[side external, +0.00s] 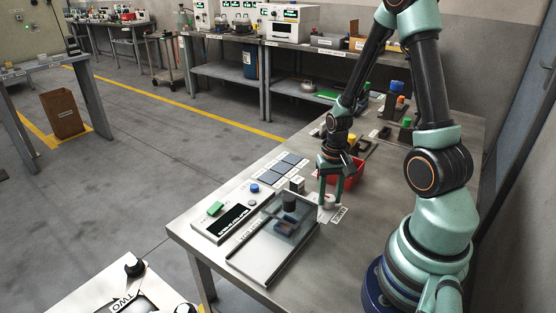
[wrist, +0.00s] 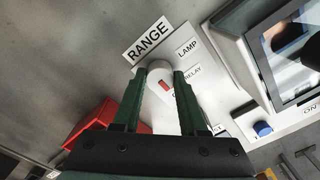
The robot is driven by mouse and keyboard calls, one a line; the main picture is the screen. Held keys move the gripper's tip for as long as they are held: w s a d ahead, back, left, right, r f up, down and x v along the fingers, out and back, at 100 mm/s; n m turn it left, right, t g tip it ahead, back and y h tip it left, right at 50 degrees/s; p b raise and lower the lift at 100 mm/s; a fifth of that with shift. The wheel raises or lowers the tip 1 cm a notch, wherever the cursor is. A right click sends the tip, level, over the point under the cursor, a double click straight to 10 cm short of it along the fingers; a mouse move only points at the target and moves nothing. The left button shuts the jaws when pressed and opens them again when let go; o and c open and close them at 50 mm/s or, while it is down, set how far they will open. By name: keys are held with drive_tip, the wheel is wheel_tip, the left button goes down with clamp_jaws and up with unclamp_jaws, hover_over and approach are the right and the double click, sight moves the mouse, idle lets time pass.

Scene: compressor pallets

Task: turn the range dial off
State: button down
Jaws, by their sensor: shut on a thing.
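The range dial (wrist: 156,71) is a round white knob with a red mark, on a light plate beside the RANGE label (wrist: 147,40) in the wrist view. The red mark is on the knob's lower right side. LAMP (wrist: 187,48) and RELAY (wrist: 192,74) labels lie to its right; another label below is mostly hidden by a finger. My gripper (wrist: 160,72) has its dark green fingers on both sides of the knob, shut on it. In the side external view my gripper (side external: 332,186) reaches down to the dial near the bench middle.
A red bin (side external: 352,173) stands close behind my gripper. A clear-covered tray (side external: 272,245) and a panel with a green button (side external: 215,208) and blue knob (side external: 253,188) lie to the left. Small bottles stand further back.

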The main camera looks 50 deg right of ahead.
sight(329, 197)
drive_tip(key=shift+c, duration=2.2)
unclamp_jaws()
drive_tip(key=shift+r, duration=0.1)
wheel_tip(329, 197, up, 12)
drive_tip(key=w+a+r+n+t, duration=0.1)
drive_tip(key=a+r+n+t, duration=0.1)
drive_tip(key=a+r+n, duration=0.2)
drive_tip(key=w+a+r+n+t, duration=0.1)
drive_tip(key=a+r+n+t, duration=0.2)
drive_tip(key=a, duration=0.9)
wheel_tip(329, 197, up, 5)
drive_tip(key=shift+w+f+n+t, duration=0.1)
drive_tip(key=shift+w+n+t, duration=0.25)
drive_tip(key=shift+n, duration=0.75)
